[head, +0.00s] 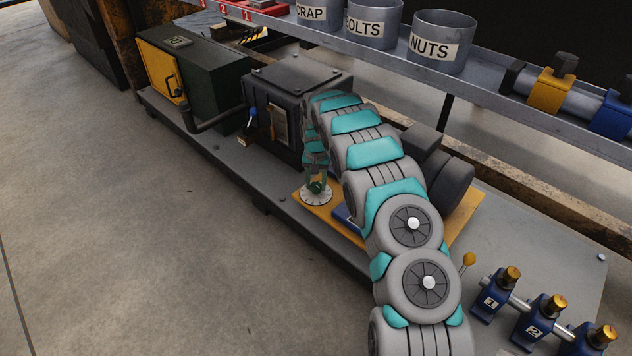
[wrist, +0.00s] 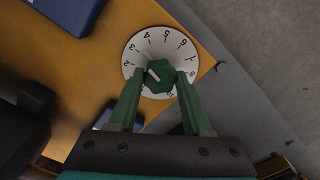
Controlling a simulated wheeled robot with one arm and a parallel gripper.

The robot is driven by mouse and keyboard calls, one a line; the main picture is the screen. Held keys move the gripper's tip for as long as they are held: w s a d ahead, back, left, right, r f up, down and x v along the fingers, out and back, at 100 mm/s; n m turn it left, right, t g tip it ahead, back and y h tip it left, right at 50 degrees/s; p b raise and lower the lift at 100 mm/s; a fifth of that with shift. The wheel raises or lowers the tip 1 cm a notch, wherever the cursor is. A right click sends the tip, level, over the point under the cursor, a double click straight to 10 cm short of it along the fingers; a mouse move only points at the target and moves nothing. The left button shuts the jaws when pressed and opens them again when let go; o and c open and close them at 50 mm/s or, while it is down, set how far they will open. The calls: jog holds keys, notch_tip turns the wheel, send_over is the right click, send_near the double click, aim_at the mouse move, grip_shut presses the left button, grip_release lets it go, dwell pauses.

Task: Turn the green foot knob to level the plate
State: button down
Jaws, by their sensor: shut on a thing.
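The green foot knob (wrist: 158,78) sits at the centre of a white numbered dial (wrist: 134,57) in the wrist view. A pale pointer line shows on the knob. The dial lies at a corner of the yellow plate (wrist: 105,62). My gripper (wrist: 160,82) has its two green fingers on either side of the knob, shut on it. In the head view my gripper (head: 316,184) reaches down to the white dial (head: 307,197) at the left corner of the yellow plate (head: 461,221). The knob there is mostly hidden by the fingers. I cannot tell the plate's tilt.
A dark box machine (head: 295,78) stands behind my gripper, with a green cabinet (head: 215,75) to its left. A shelf above holds labelled cans, including NUTS (head: 441,42). Blue clamps (head: 490,296) stand at the front right. The floor at left is clear.

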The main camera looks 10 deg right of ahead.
aim_at(316, 185)
jog(key=shift+n, duration=0.6)
jog(key=shift+c, duration=1.7)
grip_release()
jog(key=shift+r, duration=0.1)
notch_tip(316, 185, up, 8)
jog(key=shift+f+p, duration=0.2)
jog(key=shift+p, duration=0.1)
